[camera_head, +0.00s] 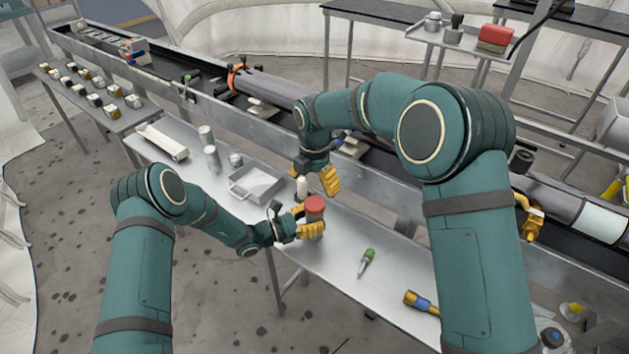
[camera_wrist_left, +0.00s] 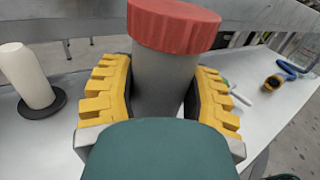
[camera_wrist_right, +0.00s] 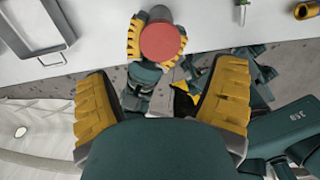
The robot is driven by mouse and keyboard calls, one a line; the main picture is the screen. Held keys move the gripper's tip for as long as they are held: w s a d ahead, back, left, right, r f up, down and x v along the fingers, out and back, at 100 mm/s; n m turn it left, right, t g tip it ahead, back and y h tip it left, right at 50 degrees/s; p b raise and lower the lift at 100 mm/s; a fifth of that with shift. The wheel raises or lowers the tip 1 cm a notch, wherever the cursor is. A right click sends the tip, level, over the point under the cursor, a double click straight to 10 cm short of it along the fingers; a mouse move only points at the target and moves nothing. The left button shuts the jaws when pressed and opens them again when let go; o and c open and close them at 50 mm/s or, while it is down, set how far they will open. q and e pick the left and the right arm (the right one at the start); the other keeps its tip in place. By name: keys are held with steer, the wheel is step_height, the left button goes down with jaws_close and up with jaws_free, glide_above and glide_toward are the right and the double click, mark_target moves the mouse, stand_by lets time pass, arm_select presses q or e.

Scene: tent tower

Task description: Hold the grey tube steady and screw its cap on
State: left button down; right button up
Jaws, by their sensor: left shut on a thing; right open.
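The grey tube (camera_wrist_left: 163,85) stands upright between the yellow fingers of my left gripper (camera_head: 308,226), which is shut on it. The red cap (camera_head: 315,203) sits on the tube's top; how tightly it is screwed cannot be told. My right gripper (camera_head: 328,182) is open and empty, above the bench behind the tube. In the right wrist view, the cap's round red top (camera_wrist_right: 162,42) shows beyond the open fingers, ahead of and apart from them.
A white cylinder on a black disc (camera_wrist_left: 28,78) stands near the tube. The metal bench holds a shallow tray (camera_head: 240,196), a green-handled tool (camera_head: 367,256) and a yellow-blue tool (camera_head: 420,301). A long rail (camera_head: 235,127) runs behind. Bench space right of the tube is mostly clear.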

mark_target(315, 203)
stand_by(0.4)
steer(key=shift+f, duration=4)
